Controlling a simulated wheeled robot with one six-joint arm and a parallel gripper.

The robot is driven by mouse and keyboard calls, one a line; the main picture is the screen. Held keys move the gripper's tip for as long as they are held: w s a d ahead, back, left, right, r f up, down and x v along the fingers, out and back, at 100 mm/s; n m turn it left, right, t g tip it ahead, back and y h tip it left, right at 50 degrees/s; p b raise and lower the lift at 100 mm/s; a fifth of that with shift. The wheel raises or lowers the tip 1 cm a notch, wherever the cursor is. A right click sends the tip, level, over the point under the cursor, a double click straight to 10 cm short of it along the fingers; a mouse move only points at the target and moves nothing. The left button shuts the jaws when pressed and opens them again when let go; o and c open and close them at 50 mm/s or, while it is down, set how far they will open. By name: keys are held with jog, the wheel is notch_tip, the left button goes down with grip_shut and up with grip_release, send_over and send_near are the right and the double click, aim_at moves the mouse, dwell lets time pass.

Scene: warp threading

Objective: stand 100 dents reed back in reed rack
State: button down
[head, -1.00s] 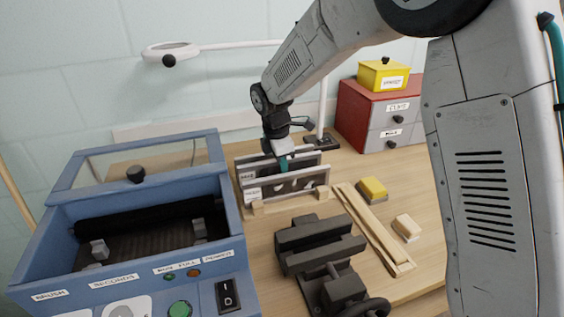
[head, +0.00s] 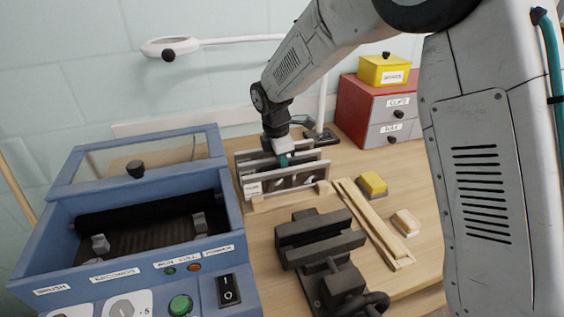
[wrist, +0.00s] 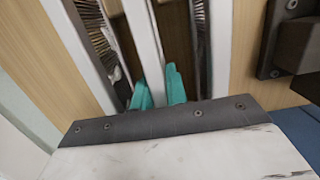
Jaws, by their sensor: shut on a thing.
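Several flat reeds with pale metal bars stand close together, upright, in the wooden reed rack (head: 262,204). Small white labels show at their left ends but are too small to read, so I cannot tell which is the 100 dents reed by its label. My gripper (head: 284,160) points down among them with teal fingertips. In the wrist view the teal fingertips (wrist: 158,88) are shut on the pale top bar of a reed (wrist: 144,45), with other reeds on both sides. The lower edge of the held reed is hidden, so I cannot tell whether it is fully seated.
A blue brushing machine (head: 130,215) stands at left with its lid up. A dark vise (head: 320,245) is in front of the rack. Wooden strips (head: 375,230), a yellow block (head: 373,184) and a pale block (head: 405,222) lie at right. Red-sided drawers (head: 360,112) stand behind.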

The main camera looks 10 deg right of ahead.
jog(key=c, duration=1.3)
grip_release()
jog(key=shift+r, duration=0.1)
